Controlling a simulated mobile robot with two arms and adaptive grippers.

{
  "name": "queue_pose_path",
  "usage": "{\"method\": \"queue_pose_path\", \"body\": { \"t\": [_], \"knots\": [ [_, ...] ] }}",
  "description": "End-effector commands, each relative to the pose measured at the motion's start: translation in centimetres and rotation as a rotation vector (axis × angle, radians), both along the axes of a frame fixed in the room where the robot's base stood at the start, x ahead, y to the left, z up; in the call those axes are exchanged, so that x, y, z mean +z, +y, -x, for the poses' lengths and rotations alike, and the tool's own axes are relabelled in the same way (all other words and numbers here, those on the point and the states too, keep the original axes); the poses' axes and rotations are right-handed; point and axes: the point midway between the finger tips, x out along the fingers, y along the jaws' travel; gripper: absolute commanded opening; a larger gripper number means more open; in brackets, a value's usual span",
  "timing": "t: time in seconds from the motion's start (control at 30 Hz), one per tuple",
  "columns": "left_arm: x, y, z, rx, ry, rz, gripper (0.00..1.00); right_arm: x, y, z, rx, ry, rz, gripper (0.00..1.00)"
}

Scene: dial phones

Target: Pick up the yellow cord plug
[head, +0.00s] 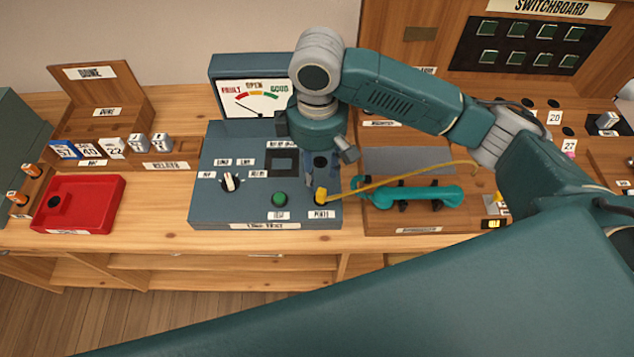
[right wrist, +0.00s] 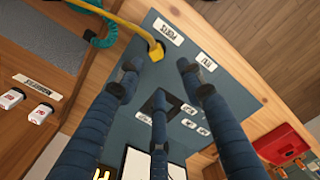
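The yellow cord plug (head: 320,195) sits at the PORTS label on the front right of the blue-grey test box (head: 213,198). Its yellow cord (head: 405,178) runs right, over the teal handset. In the right wrist view the plug (right wrist: 156,50) lies just beyond the fingertips, near the gap between the two outer fingers. My right gripper (right wrist: 158,74) has its dark blue fingers spread, with nothing between them. In the head view the right gripper (head: 322,160) is above and slightly behind the plug, its fingers partly hidden by the wrist. My left gripper is not in view.
A teal handset (head: 420,194) lies on the wooden board to the right. A green button (head: 279,199), a white dial (head: 230,182) and a meter (head: 253,100) are on the test box. A red tray (head: 98,187) stands left. The bench front edge is close.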

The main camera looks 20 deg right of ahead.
Motion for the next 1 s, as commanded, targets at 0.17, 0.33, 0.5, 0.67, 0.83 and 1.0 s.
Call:
{"method": "queue_pose_path", "body": {
  "t": [0.17, 0.33, 0.5, 0.67, 0.83, 1.0],
  "knots": [
    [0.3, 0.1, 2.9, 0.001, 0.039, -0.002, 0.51, -2.9, -0.1, 0.1, -0.001, 0.003, 0.002, 0.38],
    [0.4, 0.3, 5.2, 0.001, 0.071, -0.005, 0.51, -4.3, -0.1, 0.0, 0.0, -0.001, 0.001, 0.38],
    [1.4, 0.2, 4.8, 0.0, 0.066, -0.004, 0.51, -6.1, -0.7, -0.1, -0.002, 0.003, 0.002, 0.38],
    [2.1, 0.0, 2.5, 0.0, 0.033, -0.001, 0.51, -8.5, -0.9, -0.2, 0.0, 0.002, 0.002, 0.38],
    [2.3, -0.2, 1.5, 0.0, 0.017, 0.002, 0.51, -9.5, -0.9, -0.2, 0.002, -0.001, 0.001, 0.38],
    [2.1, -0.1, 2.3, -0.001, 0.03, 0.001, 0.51, -9.5, -0.9, -0.3, 0.002, -0.001, 0.0, 0.38]
  ]
}}
